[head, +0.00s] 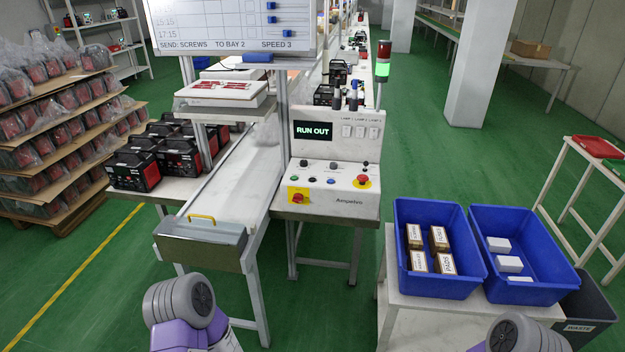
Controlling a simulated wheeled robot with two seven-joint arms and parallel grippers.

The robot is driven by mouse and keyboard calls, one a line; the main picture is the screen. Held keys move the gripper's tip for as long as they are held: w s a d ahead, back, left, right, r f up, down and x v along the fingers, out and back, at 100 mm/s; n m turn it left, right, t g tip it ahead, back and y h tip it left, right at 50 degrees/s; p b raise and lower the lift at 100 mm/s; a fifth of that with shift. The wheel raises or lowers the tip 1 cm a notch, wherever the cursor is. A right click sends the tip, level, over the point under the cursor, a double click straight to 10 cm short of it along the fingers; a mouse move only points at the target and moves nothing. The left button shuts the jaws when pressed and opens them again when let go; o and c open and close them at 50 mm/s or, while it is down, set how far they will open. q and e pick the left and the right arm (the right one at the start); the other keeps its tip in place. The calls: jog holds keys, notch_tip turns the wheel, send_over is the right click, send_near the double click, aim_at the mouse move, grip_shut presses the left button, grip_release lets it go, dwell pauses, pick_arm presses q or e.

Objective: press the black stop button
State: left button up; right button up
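The white control console (333,192) marked Ampelvio stands in the middle, at the end of the conveyor. Its sloped panel carries small dark round controls, one at the upper left (304,163) and one at the upper middle (333,165). I cannot tell which is the black stop button, as labels are too small to read. A blue button (331,181) sits below them.
The console's screen (313,131) reads RUN OUT. A metal box with a yellow handle (201,240) closes the conveyor's near end, left of the console. Blue crates (433,213) stand on a table at the right. Green floor is free before the console.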

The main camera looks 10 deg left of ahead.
pick_arm(q)
grip_shut()
dwell(1.4)
